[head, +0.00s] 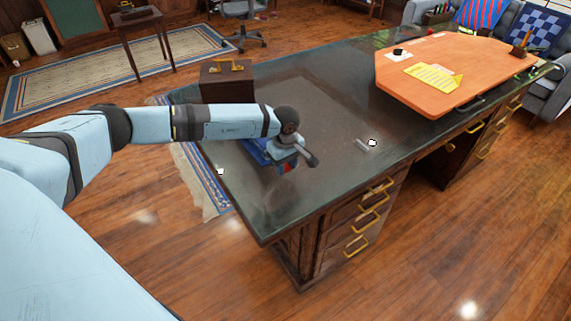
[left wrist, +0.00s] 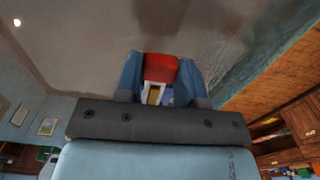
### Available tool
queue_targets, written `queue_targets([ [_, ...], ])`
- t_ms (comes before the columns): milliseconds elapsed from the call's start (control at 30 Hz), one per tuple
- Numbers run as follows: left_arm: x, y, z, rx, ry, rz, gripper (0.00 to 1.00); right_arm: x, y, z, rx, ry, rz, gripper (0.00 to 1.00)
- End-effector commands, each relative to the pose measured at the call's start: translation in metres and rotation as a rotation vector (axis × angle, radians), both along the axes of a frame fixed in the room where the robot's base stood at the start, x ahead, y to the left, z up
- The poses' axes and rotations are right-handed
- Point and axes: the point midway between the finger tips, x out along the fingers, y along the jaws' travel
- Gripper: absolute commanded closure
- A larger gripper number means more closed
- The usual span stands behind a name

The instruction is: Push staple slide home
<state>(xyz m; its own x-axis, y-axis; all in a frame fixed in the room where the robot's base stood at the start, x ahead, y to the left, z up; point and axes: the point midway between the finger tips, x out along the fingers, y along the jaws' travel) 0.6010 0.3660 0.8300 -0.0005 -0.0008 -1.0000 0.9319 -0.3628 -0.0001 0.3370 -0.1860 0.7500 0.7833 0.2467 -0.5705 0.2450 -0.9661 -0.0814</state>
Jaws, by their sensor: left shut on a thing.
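My left gripper (head: 287,166) is low over the near left part of the dark desk top. In the left wrist view its two blue fingers (left wrist: 161,80) are closed on a red piece (left wrist: 160,67), with a pale yellowish part showing below it. The red piece shows only as a small patch in the head view. A dark blue object (head: 256,151) lies on the desk just behind the gripper and is partly covered by my arm. I cannot make out a staple slide or its position. My right gripper is not in view.
The dark desk top (head: 330,110) is mostly clear around the gripper. A brown box (head: 227,88) with a yellow handle stands behind my forearm. An orange board (head: 400,85) with a yellow item (head: 434,78) lies to the right. A small white thing (head: 372,142) is near the front edge.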

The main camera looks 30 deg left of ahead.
Motion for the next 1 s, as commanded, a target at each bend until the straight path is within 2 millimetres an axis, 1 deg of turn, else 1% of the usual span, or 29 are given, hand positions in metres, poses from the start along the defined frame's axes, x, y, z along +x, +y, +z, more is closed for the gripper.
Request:
queue_targets([
  [67, 0.003, 0.006, -0.002, 0.002, -0.001, 0.003, 1.00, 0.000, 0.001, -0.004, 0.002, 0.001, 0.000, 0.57],
  [200, 0.011, 0.027, -0.003, 0.003, -0.001, 0.005, 1.00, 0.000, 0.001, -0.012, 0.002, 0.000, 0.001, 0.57],
  [300, 0.015, 0.036, -0.001, 0.002, -0.002, 0.003, 1.00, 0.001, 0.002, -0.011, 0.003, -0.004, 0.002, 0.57],
  [400, 0.015, 0.036, 0.001, 0.002, -0.002, 0.001, 1.00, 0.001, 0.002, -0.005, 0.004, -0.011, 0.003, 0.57],
  [533, 0.014, 0.036, 0.001, 0.002, -0.002, 0.001, 1.00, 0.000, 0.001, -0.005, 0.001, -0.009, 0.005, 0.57],
  [567, 0.014, 0.036, 0.001, 0.002, -0.002, 0.001, 0.62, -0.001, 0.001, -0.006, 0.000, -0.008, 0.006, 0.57],
  [600, 0.014, 0.036, 0.001, 0.002, -0.002, 0.000, 0.53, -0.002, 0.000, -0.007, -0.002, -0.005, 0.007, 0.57],
  [667, 0.014, 0.036, 0.001, 0.001, -0.001, 0.000, 0.39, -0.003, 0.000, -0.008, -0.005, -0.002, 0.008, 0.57],
  [900, 0.014, 0.036, 0.000, 0.001, 0.000, 0.000, 0.38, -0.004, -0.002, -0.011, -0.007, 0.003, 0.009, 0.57],
  [1000, 0.014, 0.036, 0.003, 0.001, -0.001, 0.001, 0.38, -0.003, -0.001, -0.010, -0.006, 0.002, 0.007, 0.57],
])
